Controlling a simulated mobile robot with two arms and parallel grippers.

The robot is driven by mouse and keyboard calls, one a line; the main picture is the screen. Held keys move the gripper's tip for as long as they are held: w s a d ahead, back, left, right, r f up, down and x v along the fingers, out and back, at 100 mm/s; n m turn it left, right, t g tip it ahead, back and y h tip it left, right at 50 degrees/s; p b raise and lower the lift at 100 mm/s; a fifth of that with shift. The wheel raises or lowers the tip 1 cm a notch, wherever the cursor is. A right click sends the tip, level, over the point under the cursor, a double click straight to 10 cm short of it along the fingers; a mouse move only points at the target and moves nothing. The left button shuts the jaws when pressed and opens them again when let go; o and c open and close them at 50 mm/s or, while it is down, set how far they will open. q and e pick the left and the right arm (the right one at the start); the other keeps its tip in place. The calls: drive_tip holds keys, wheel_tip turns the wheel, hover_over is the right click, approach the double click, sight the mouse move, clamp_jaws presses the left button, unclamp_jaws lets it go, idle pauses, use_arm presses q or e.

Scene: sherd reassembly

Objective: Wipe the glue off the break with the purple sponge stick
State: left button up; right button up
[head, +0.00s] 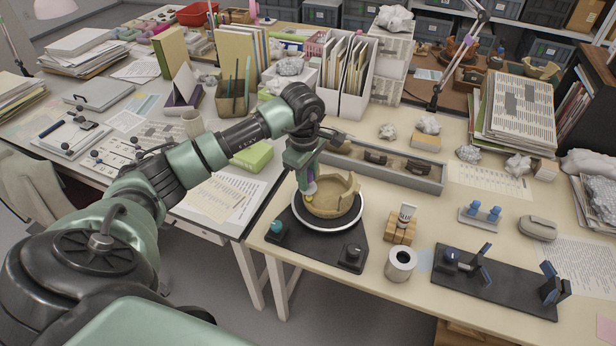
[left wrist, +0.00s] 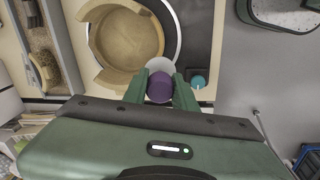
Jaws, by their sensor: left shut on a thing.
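A tan clay bowl (head: 336,203) with an uneven, broken rim sits on a round white-edged turntable (head: 331,232) on a black base. The bowl also shows from above in the left wrist view (left wrist: 122,42), with gaps in its rim. My left gripper (head: 308,184) is shut on the purple sponge stick (left wrist: 160,87), which points down at the bowl's left side. A small yellowish end (head: 309,197) shows below the gripper in the head view. It is close to the bowl wall; I cannot tell whether it touches. My right gripper is not in view.
A teal knob (head: 277,228) and a black knob (head: 351,253) are on the turntable base. A tube on a wooden block (head: 402,229) and a grey-white roll (head: 400,263) stand to the right. A long grey tray (head: 395,170) with sherds lies behind.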

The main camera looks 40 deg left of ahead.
use_arm(q)
drive_tip(key=shift+s+d+r+p, duration=0.1)
drive_tip(key=shift+s+r+p, duration=0.1)
drive_tip(key=shift+r+p, duration=0.5)
drive_tip(key=shift+s+r+p, duration=0.2)
drive_tip(key=shift+r+p, duration=0.15)
drive_tip(key=shift+r, duration=0.75)
drive_tip(key=shift+s+d+r+p, duration=0.1)
drive_tip(key=shift+s+r+p, duration=0.1)
drive_tip(key=shift+r+p, duration=0.5)
drive_tip(key=shift+r, duration=0.25)
